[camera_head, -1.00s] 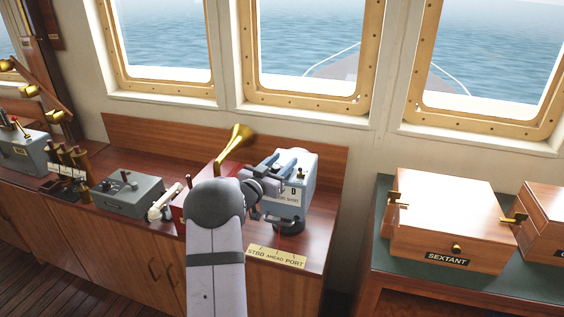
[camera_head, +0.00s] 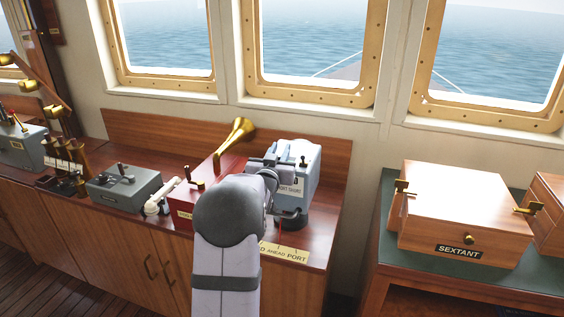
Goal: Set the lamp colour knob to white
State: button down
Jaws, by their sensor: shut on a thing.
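A pale blue-grey box (camera_head: 307,180) stands at the right end of the wooden console. It has a white label on its front and a small dark lever (camera_head: 303,160) on its top. My gripper (camera_head: 280,163) is over the left part of this box's top, its jaws shut on a small part there that I take to be the lamp colour knob. The knob itself and its setting are hidden by the jaws and my wrist. My arm covers the box's lower left side.
A red box (camera_head: 184,212) with a lever and a brass horn (camera_head: 236,137) are just left of my arm. A grey lever box (camera_head: 124,189) and a white handset (camera_head: 161,199) are farther left. A wooden sextant case (camera_head: 460,205) stands on the right table, across a gap.

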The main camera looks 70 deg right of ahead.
jog(key=shift+w+r+n+t+b, duration=0.1)
jog(key=shift+n+t+b, duration=0.3)
jog(key=shift+t+b, duration=0.25)
jog(key=c, duration=1.5)
grip_release()
jog(key=shift+a, duration=0.1)
jog(key=shift+a, duration=0.45)
jog(key=shift+s+a+b, duration=0.2)
jog(key=shift+a+b, duration=0.15)
jog(key=shift+a, duration=0.7)
jog(key=shift+s+a+b, duration=0.25)
jog(key=shift+a+b, duration=0.1)
jog(key=shift+a, duration=0.65)
jog(key=shift+s+a+b, duration=0.2)
jog(key=shift+a+b, duration=0.15)
jog(key=shift+a, duration=0.7)
